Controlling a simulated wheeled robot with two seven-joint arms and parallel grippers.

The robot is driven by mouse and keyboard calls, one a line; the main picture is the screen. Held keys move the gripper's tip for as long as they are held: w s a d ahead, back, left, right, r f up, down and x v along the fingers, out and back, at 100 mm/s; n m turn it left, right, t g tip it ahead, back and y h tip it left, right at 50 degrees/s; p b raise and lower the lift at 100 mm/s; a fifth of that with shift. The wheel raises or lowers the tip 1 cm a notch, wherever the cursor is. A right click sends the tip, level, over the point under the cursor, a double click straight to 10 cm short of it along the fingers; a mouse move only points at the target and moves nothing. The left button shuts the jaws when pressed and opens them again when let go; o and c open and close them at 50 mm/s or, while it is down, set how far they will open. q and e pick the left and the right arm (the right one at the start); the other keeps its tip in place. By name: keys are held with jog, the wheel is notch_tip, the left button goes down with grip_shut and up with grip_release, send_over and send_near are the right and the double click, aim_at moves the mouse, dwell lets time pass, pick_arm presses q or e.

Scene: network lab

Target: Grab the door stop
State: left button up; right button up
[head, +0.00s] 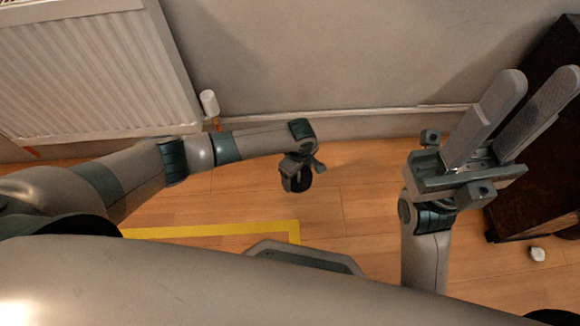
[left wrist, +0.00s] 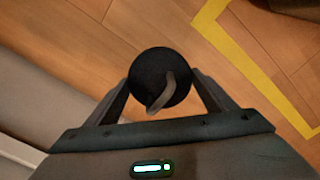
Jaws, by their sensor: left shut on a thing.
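The door stop (left wrist: 152,68) is a round black piece with a curved grey handle or hook on it. In the left wrist view it sits between the two fingers of my left gripper (left wrist: 160,88), which is shut on it. In the head view my left gripper (head: 298,174) points down near the wall, and the dark door stop (head: 301,183) shows only in part at its end. I cannot tell whether it touches the floor. My right gripper (head: 540,88) is open and empty, its fingers pointing up at the right.
A white radiator (head: 90,70) with a valve (head: 209,103) is on the wall at left. A dark cabinet (head: 545,150) stands at right, with a small white object (head: 537,254) on the floor near it. Yellow tape (head: 215,229) marks the wooden floor, which is clear between my arms.

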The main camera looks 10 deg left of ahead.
pick_arm(q)
jog(key=shift+s+d+r, duration=0.2)
jog(key=shift+d+r, duration=0.15)
jog(key=shift+d, duration=0.15)
jog(key=shift+w+r, duration=0.1)
